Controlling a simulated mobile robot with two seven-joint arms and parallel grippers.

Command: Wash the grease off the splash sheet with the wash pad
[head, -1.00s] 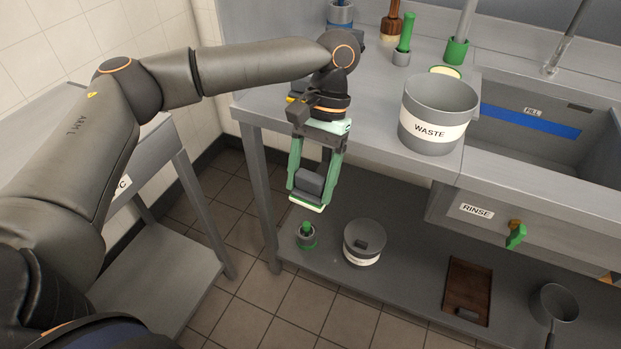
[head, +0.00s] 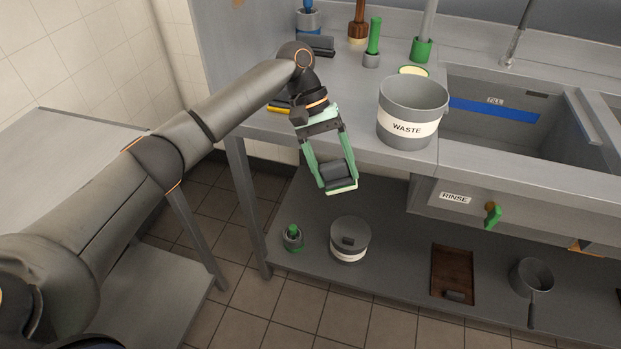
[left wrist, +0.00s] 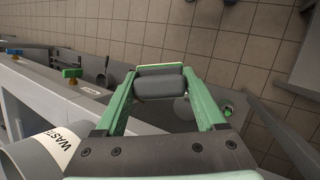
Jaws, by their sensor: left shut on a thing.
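My left gripper (head: 334,178) is shut on the wash pad (head: 337,173), a dark grey block with a pale, green-edged face. It holds the pad in the air in front of the counter's front edge, above the lower shelf. In the left wrist view the pad (left wrist: 160,84) sits between the green fingers, touching nothing else that I can see. A plain grey upright panel (head: 235,50) stands at the counter's left end. I cannot tell whether it is the splash sheet, and I see no grease on it. My right gripper is not in view.
The grey WASTE bin (head: 410,100) stands at the counter edge, right of my gripper. The sink (head: 485,135) is further right, with a RINSE label and green tap below. The lower shelf (head: 390,220) holds a labelled pot (head: 350,252), a brown tray (head: 453,262) and a saucepan (head: 532,275).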

